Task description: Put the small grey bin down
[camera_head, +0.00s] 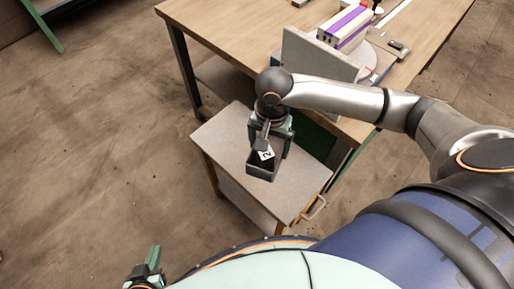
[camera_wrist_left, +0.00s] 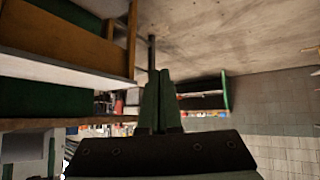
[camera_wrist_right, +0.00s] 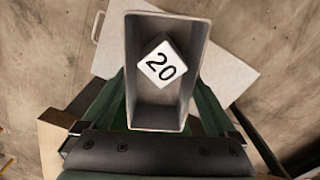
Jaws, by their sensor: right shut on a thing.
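The small grey bin (camera_head: 262,174) is an open box with a white block marked 20 (camera_wrist_right: 162,63) inside. My right gripper (camera_head: 270,135) is shut on the bin (camera_wrist_right: 158,122), with green fingers on either side of it in the right wrist view. The bin looks roughly level and appears to be above the grey top of a small cart (camera_head: 226,140); the exact gap is hard to tell. My left gripper (camera_head: 147,268) is low at the bottom left of the head view, away from the bin. Its fingers (camera_wrist_left: 158,100) are together and empty.
A large wooden workbench (camera_head: 215,20) stands behind the cart, with a grey upright panel (camera_head: 305,52) and a purple-striped box (camera_head: 343,28) on it. The cart has a handle (camera_head: 315,209) at its front right. Cart top is clear around the bin. Bare floor lies left.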

